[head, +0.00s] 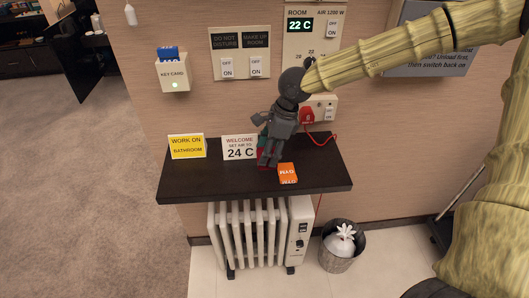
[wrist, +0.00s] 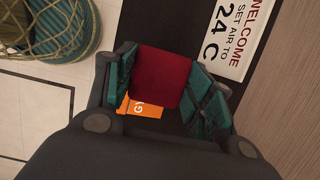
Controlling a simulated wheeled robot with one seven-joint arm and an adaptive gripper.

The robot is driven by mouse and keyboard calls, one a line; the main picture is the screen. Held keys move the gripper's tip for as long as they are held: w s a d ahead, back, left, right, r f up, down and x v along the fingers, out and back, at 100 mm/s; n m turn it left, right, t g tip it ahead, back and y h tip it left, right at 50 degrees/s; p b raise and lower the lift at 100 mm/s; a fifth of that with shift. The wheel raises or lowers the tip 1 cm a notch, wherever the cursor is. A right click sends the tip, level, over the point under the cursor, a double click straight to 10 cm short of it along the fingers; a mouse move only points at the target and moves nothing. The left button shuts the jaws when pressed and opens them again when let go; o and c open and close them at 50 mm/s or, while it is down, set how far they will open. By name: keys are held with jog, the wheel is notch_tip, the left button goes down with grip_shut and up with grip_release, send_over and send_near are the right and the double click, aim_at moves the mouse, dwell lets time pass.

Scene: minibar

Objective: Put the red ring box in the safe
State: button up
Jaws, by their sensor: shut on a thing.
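The red ring box (wrist: 162,76) sits between the teal-padded fingers of my gripper (head: 269,160), which is shut on it. In the head view only a sliver of red shows behind the dark fingers. The gripper points down over the dark shelf (head: 325,176), between the white welcome card (head: 239,148) and an orange packet (head: 288,173). I cannot tell whether the box touches the shelf. I cannot make out a safe in either view.
A yellow sign (head: 187,147) stands at the shelf's left. A red plug (head: 307,115) with a cable is on the wall behind. A white radiator (head: 250,235) and a bin (head: 342,260) stand below. Open carpet (head: 95,200) lies to the left.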

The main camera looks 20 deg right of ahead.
jog(key=shift+w+f, duration=0.1)
jog(key=shift+w, duration=1.05)
jog(key=shift+w+f+p, duration=0.1)
jog(key=shift+f+p, duration=0.25)
jog(key=shift+f, duration=1.4)
jog(key=shift+f, duration=0.1)
jog(key=o, duration=1)
jog(key=shift+o, duration=0.2)
